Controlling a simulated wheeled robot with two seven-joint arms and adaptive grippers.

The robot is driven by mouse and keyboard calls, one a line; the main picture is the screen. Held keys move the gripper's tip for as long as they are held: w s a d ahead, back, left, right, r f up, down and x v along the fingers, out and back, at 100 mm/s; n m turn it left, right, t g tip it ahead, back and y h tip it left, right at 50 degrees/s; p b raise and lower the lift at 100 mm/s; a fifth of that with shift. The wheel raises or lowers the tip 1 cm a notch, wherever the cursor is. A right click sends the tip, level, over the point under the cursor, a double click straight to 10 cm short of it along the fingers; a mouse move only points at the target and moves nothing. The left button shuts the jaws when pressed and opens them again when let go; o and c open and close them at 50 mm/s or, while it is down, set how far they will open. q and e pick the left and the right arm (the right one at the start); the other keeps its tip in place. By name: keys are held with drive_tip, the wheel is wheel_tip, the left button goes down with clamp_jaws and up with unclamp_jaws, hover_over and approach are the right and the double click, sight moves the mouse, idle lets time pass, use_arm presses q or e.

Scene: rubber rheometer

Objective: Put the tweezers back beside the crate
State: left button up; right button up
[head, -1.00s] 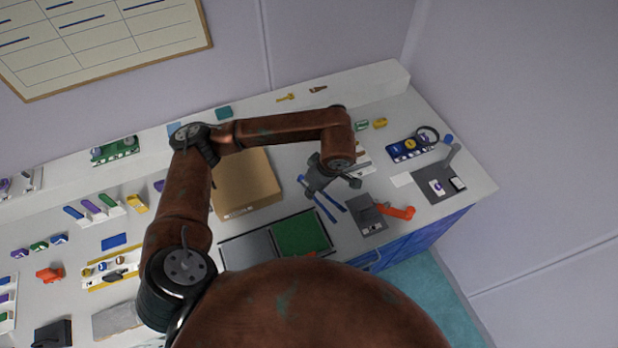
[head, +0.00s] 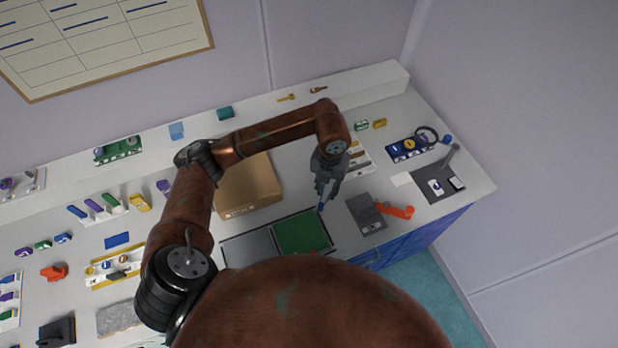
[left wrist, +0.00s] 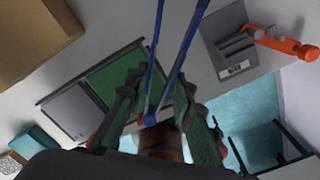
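The blue tweezers (left wrist: 155,85) run up between the fingers of my left gripper (left wrist: 156,82) in the left wrist view, with their joined end low between the fingers and their far ends cut off by the top edge. In the head view only a short blue piece (head: 321,207) of them shows at the fingertips of my left gripper (head: 327,194). The gripper appears closed on them, above the bench between the green panel and the grey device. The brown box (head: 247,186), the only crate-like thing I make out, stands left of the gripper. My right gripper is out of view.
A tray with a grey and a green panel (head: 301,232) lies below the gripper. A grey device (head: 365,214) with an orange handle (head: 398,210) is to the right. A dark mat (head: 439,187) lies farther right. Bare bench shows between box and gripper.

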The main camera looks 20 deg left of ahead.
use_arm(q)
drive_tip(key=n, duration=0.3)
drive_tip(key=d+n, duration=0.1)
drive_tip(key=n, duration=0.4)
drive_tip(key=shift+w+d+f+n+t+y+p, duration=0.15)
drive_tip(key=shift+w+f+n+t+y+p, duration=0.15)
drive_tip(key=shift+n+t+y, duration=0.1)
drive_tip(key=w+a+f+p, duration=0.1)
drive_tip(key=w+a+f, duration=0.35)
drive_tip(key=a, duration=0.25)
hover_over(311, 183)
drive_tip(key=d, duration=0.1)
drive_tip(key=f, duration=0.4)
drive_tip(key=shift+s+p, duration=0.35)
drive_tip(key=shift+w+a+f, duration=0.2)
drive_tip(key=shift+f, duration=0.25)
wheel_tip(311, 183, down, 3)
drive_tip(key=shift+w+a+f+p, duration=0.1)
drive_tip(key=shift+a+p, duration=0.05)
drive_tip(key=shift+p, duration=0.35)
drive_tip(key=shift+f, duration=0.15)
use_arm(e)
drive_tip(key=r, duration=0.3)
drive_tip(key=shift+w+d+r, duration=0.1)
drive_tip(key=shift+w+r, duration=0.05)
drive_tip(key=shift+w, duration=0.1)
use_arm(q)
drive_tip(key=shift+f, duration=0.1)
